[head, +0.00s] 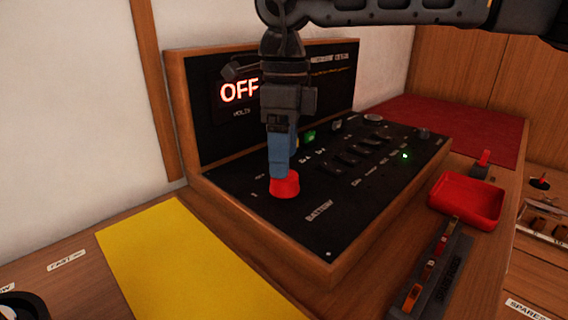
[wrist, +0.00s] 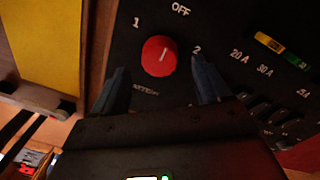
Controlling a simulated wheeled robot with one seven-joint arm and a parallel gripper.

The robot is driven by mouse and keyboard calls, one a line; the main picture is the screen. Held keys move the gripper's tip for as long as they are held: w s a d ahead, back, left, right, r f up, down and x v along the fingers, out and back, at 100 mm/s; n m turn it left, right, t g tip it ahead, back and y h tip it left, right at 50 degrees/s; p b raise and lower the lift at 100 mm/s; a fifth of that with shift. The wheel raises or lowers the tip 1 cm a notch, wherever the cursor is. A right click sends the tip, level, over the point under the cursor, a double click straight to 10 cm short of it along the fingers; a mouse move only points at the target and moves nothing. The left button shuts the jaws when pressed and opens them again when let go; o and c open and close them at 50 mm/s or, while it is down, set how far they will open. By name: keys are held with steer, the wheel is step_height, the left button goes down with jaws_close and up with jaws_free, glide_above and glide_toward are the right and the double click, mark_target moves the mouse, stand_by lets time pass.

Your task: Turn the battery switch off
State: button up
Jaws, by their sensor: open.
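The battery switch is a round red knob (head: 285,187) on the black panel, beside the word BATTERY. In the wrist view the knob (wrist: 158,57) has a short white mark near upright, leaning slightly toward the OFF label (wrist: 180,10). The labels 1 and 2 lie to its left and right. My gripper (head: 281,172) points down just above the knob. In the wrist view its blue fingers are open (wrist: 160,88), one on each side and slightly below the knob, with gaps visible. I cannot tell whether either finger touches it.
A display (head: 239,91) on the upright panel glows red and reads OFF. Several dark switches (head: 361,148) and a green light (head: 405,156) share the panel. A red tray (head: 467,199) and a fuse strip (head: 432,268) lie to the right, a yellow mat (head: 190,262) in front.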

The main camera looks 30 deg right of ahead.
steer(key=shift+r, duration=2.2)
steer(key=shift+w+r, duration=0.1)
